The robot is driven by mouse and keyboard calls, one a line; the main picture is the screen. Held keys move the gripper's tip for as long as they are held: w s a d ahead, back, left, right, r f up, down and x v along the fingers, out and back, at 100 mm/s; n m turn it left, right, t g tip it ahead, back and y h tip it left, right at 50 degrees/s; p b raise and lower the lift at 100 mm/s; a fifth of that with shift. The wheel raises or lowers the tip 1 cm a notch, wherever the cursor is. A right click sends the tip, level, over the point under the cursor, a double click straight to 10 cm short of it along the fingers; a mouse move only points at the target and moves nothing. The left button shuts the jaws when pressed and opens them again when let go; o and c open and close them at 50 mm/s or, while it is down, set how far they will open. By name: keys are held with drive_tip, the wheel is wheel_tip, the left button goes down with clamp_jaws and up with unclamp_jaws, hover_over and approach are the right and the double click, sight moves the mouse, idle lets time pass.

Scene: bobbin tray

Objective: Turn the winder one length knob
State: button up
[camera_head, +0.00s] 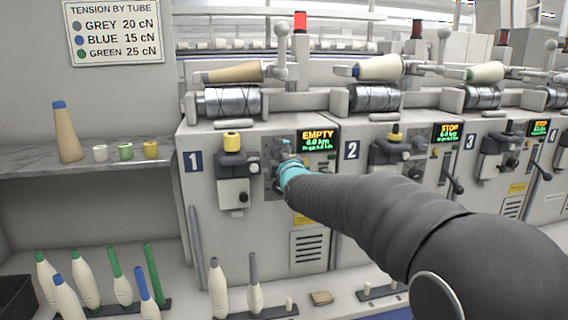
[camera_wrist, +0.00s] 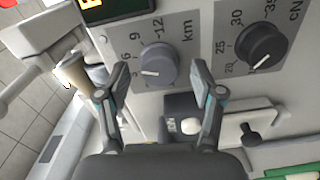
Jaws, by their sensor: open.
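Winder one (camera_head: 228,275) bears a blue number 1 plate, and its display (camera_head: 318,141) reads EMPTY and 0.0 km. In the wrist view the length knob (camera_wrist: 155,63) is a round grey knob with a white mark, on a plate lettered km with 6, 9 and 12. My gripper (camera_wrist: 159,76) is open, with one fingertip to each side of this knob; I cannot tell whether either touches it. In the head view my gripper (camera_head: 281,158) is at the panel below the display, and my arm hides the knob.
A black tension knob (camera_wrist: 262,45) marked cN sits close right of my right finger. A lever with a black ball (camera_wrist: 250,138) and a white button (camera_wrist: 190,126) lie below. A shelf (camera_head: 115,154) holds a cone and small cups. Winder two (camera_head: 352,150) stands right.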

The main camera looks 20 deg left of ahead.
drive_tip(key=v, duration=1.1)
drive_tip(key=shift+s, duration=0.2)
drive_tip(key=shift+d, duration=0.15)
drive_tip(key=s+d+f+m+g+h, duration=0.1)
drive_tip(key=s+f+m+g, duration=0.15)
drive_tip(key=f, duration=0.35)
drive_tip(key=s+d+f+m+g+h, duration=0.1)
drive_tip(key=s+f+m+g, duration=0.1)
drive_tip(key=f+m+g, duration=0.3)
drive_tip(key=s+d+f+m+h, duration=0.2)
drive_tip(key=s+d+f+m, duration=0.1)
drive_tip(key=s+d+f, duration=0.25)
drive_tip(key=s+d+m+g+h, duration=0.1)
drive_tip(key=s+d+m+h, duration=0.1)
drive_tip(key=s+d+m, duration=0.4)
drive_tip(key=s+d+m+g+h, duration=0.1)
drive_tip(key=s+d+m+h, duration=0.2)
drive_tip(key=s+d, duration=1.1)
drive_tip(key=d+m, duration=0.3)
drive_tip(key=d, duration=0.6)
